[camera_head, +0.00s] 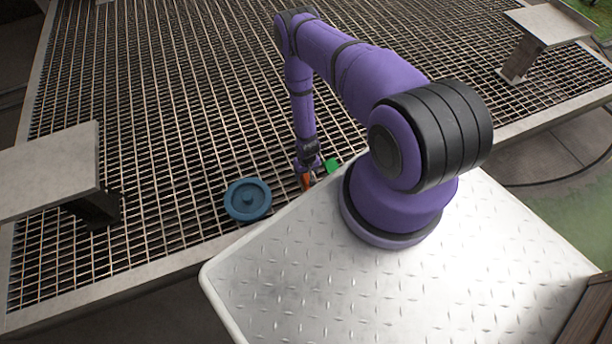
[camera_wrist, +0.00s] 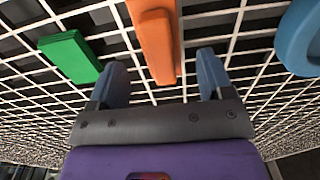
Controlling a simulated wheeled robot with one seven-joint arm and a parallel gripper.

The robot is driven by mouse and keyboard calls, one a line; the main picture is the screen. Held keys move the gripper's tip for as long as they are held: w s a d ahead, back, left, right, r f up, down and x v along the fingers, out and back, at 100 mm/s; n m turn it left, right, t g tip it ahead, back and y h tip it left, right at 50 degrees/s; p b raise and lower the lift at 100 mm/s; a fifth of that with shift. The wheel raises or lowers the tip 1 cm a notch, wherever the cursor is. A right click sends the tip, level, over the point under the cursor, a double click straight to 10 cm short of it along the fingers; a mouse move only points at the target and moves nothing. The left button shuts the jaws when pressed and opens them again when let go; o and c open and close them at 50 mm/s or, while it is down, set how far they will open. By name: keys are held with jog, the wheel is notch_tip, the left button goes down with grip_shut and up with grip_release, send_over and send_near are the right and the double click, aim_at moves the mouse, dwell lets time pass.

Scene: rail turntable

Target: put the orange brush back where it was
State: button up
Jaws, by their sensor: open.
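The orange brush (camera_wrist: 157,45) lies on the metal grating, and its near end reaches in between my gripper's fingertips in the wrist view. My gripper (camera_wrist: 160,75) is open, with one blue finger on each side of the brush and a gap on both sides. In the head view the brush (camera_head: 306,181) shows as a small orange patch just below my gripper (camera_head: 308,168), near the grating's front edge. I cannot tell how high the fingers are above the grating.
A green block (camera_wrist: 70,56) lies left of the brush in the wrist view; it also shows in the head view (camera_head: 332,166). Two raised grey plates (camera_head: 45,168) (camera_head: 547,25) stand at the sides.

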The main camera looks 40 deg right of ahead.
aim_at(307, 175)
notch_tip(307, 175, up, 9)
jog(key=shift+f, duration=0.15)
jog(key=shift+d, duration=0.1)
